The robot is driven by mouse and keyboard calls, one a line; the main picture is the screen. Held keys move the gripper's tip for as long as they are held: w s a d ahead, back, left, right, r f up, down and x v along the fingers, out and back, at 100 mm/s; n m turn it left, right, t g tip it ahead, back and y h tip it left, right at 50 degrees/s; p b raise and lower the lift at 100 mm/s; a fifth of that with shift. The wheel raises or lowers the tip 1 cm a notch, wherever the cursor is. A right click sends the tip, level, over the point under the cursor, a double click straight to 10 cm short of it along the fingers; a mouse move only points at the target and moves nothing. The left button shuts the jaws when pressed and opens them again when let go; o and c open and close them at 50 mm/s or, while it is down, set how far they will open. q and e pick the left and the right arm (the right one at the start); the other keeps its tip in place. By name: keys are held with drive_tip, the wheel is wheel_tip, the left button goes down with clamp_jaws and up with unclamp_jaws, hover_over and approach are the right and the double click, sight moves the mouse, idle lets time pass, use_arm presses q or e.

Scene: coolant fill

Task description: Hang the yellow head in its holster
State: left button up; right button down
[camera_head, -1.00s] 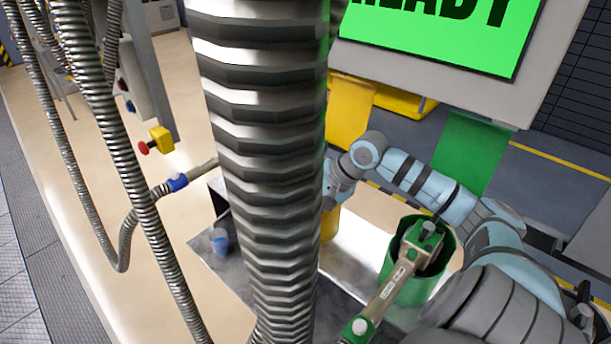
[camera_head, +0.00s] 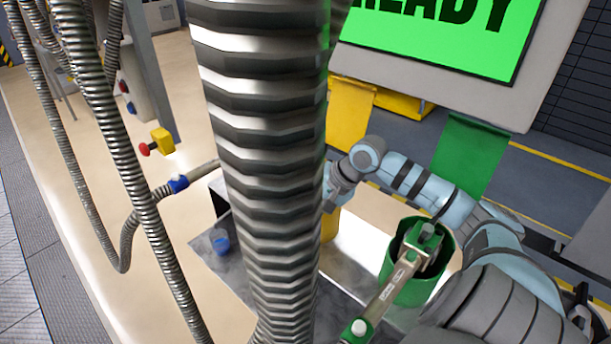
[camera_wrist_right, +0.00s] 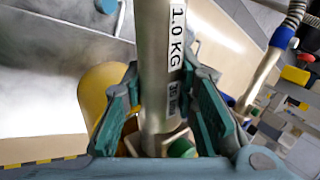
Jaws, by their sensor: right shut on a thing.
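My right gripper (camera_wrist_right: 165,110) is shut on a metal tube (camera_wrist_right: 162,60) labelled "1.0 KG", which I take to be the yellow head's body; no yellow shows on the gripped part. In the head view the right arm's wrist (camera_head: 343,185) is partly behind a thick metal hose, which hides the fingers and the held tube. A yellow cylinder, apparently the holster (camera_head: 330,225), stands just below that wrist, also partly hidden. In the right wrist view the yellow holster (camera_wrist_right: 100,88) is behind the gripper, left of the tube. I cannot tell whether the tube enters it. My left gripper is not in view.
The thick hose (camera_head: 265,150) blocks the middle. A green holster (camera_head: 400,287) holds a green-ended head (camera_head: 395,285). A blue cup (camera_head: 220,242) stands on the grey table (camera_head: 235,275). Thinner hoses (camera_head: 130,140) hang left. A green screen (camera_head: 440,35) stands behind.

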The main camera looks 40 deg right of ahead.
drive_tip(key=shift+f, duration=1.7)
drive_tip(key=c, duration=1.2)
unclamp_jaws()
